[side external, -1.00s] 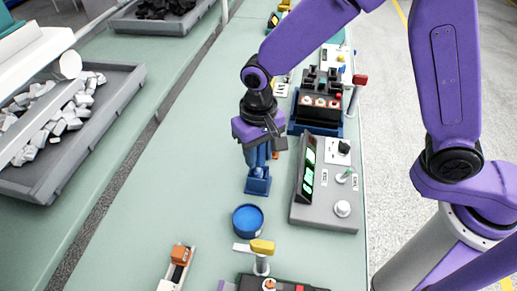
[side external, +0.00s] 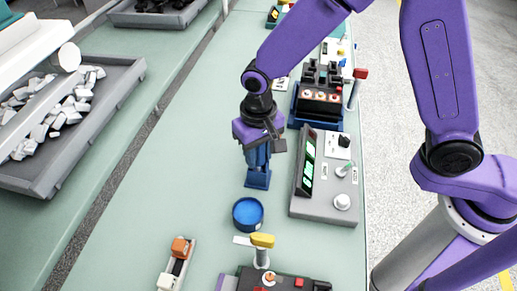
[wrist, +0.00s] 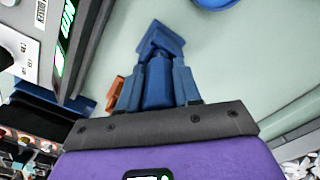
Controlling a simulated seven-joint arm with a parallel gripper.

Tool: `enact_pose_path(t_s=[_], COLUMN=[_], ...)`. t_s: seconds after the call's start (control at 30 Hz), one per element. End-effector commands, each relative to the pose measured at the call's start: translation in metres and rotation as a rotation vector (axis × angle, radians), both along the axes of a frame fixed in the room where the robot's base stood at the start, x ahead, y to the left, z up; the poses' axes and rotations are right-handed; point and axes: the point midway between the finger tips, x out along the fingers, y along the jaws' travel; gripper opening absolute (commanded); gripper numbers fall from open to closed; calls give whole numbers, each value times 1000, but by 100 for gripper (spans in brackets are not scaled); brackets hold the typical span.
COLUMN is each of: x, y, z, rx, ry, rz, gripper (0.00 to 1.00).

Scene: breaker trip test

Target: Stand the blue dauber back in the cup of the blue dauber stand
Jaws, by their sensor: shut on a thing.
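The blue dauber (wrist: 158,82) is upright between the fingers of my gripper (wrist: 157,92), which is shut on it. The blue dauber stand (side external: 258,181) is on the green bench directly below my gripper (side external: 257,160) in the side view. In the wrist view the stand (wrist: 160,38) shows just beyond the dauber's end. Dauber and stand overlap in both views, and their similar blue hides the join. I cannot tell whether the dauber's tip is inside the cup.
A round blue dish (side external: 248,214) sits in front of the stand. A grey console with green displays (side external: 325,178) stands close on the right. An orange item (wrist: 115,93) is beside the fingers. The bench left of the stand is clear.

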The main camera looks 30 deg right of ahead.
Motion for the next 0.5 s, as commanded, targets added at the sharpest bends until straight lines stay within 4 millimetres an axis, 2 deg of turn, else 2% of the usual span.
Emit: enact_pose_path(t_s=[0.47,0.5], x=[0,0], y=[0,0], z=[-10,-11], rx=[0,0], ry=[1,0], rz=[0,0], gripper=[0,36])
